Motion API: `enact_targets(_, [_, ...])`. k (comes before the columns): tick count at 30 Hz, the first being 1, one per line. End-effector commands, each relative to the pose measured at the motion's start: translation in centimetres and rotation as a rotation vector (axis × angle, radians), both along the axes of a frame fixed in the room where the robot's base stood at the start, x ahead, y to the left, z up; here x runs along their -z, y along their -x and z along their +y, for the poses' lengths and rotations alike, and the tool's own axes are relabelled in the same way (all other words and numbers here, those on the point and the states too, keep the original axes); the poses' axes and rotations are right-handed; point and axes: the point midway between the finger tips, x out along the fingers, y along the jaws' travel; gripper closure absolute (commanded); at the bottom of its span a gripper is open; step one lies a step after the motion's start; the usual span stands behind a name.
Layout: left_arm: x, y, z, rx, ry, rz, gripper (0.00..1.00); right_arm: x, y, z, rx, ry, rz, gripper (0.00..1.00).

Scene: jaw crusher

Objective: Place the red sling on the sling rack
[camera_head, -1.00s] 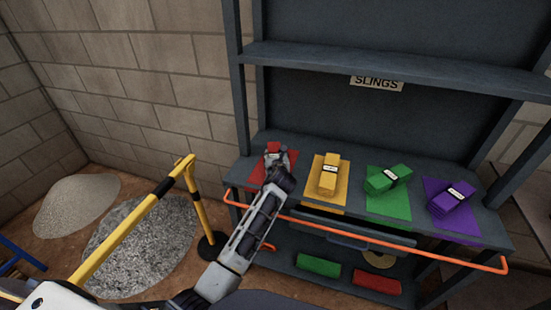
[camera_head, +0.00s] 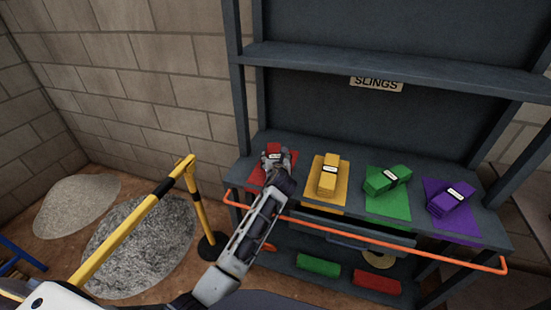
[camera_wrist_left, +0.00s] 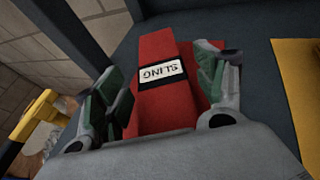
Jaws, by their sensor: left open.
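The red sling (camera_head: 273,151), a folded red bundle with a black band and white label, sits on the red mat (camera_head: 258,172) at the left end of the rack shelf (camera_head: 351,159). My left gripper (camera_head: 275,161) is at the sling from the front. In the left wrist view the red sling (camera_wrist_left: 158,88) lies between the two open fingers of my left gripper (camera_wrist_left: 165,95). Whether the fingers touch its sides I cannot tell. My right gripper is not in view.
Yellow (camera_head: 328,178), green (camera_head: 384,181) and purple (camera_head: 452,196) slings sit on matching mats to the right. An orange rail (camera_head: 380,238) runs along the rack's front. A yellow barrier (camera_head: 130,232) stands at the left. A lower shelf holds green (camera_head: 318,265) and red (camera_head: 377,282) bundles.

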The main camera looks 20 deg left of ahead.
Motion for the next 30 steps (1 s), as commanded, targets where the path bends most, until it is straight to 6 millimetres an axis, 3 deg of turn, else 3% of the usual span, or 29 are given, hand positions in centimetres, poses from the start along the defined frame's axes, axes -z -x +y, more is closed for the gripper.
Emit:
enact_targets(11, [-1.5,3.6,-1.3,0.0,0.0,0.0,0.29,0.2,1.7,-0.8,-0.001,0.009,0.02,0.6])
enact_targets(21, [-2.9,7.2,-2.6,0.0,0.0,-0.001,0.29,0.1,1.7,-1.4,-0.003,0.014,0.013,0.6])
enact_targets(30, [-3.7,9.2,-3.4,0.0,0.0,-0.001,0.29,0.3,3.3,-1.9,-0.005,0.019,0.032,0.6])
